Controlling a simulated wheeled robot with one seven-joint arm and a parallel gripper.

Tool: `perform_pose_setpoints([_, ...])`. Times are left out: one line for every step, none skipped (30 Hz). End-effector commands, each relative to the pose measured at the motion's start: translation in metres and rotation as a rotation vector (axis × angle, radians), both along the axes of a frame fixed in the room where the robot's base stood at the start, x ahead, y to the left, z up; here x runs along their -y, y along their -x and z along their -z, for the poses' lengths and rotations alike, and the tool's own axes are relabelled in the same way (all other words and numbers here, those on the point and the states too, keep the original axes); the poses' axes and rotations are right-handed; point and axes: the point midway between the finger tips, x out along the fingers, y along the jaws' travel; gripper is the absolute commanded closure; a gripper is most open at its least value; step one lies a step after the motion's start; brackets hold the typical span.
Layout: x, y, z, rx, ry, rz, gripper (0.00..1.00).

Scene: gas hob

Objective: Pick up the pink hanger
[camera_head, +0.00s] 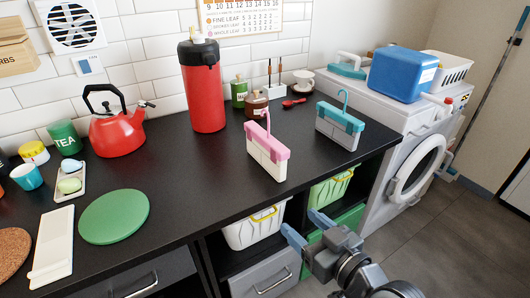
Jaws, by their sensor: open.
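The pink hanger (268,148) stands upright on the black countertop (215,180), near its front edge. It has a pink top bar with a thin pink hook and a white lower body. My gripper (299,220) is in front of the counter, in the lower middle of the view. Its two blue fingers are spread apart with nothing seen between them. The gripper appears below and to the right of the pink hanger, apart from it.
A similar teal hanger (340,122) stands to the right. A red dispenser (203,88) and a red kettle (117,130) stand behind to the left. White (253,229) and green (330,190) baskets sit in shelves under the counter. A washing machine (405,130) is at right.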

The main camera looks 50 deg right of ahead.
Motion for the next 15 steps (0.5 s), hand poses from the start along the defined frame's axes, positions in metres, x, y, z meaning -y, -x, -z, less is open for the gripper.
perform_pose_setpoints([0.018,-0.021,-0.006,0.028,0.007,0.011,0.36])
perform_pose_setpoints([0.027,-0.031,-0.009,0.04,0.009,0.012,0.36])
perform_pose_setpoints([0.039,-0.043,-0.014,0.056,0.014,0.013,0.36])
perform_pose_setpoints([0.047,-0.052,-0.018,0.068,0.017,0.013,0.36])
perform_pose_setpoints([0.055,-0.06,-0.023,0.08,0.022,0.012,0.36])
perform_pose_setpoints([0.065,-0.07,-0.029,0.096,0.029,0.009,0.36])
perform_pose_setpoints([0.072,-0.076,-0.034,0.105,0.034,0.006,0.36])
perform_pose_setpoints([0.078,-0.082,-0.038,0.114,0.038,0.003,0.36])
perform_pose_setpoints([0.084,-0.087,-0.043,0.124,0.043,0.001,0.36])
perform_pose_setpoints([0.088,-0.09,-0.046,0.13,0.047,-0.002,0.36])
perform_pose_setpoints([0.091,-0.093,-0.048,0.136,0.051,-0.003,0.36])
perform_pose_setpoints([0.095,-0.096,-0.051,0.142,0.053,-0.005,0.36])
perform_pose_setpoints([0.097,-0.098,-0.053,0.145,0.057,-0.007,0.36])
perform_pose_setpoints([0.099,-0.099,-0.054,0.147,0.058,-0.008,0.36])
perform_pose_setpoints([0.101,-0.101,-0.056,0.15,0.06,-0.009,0.36])
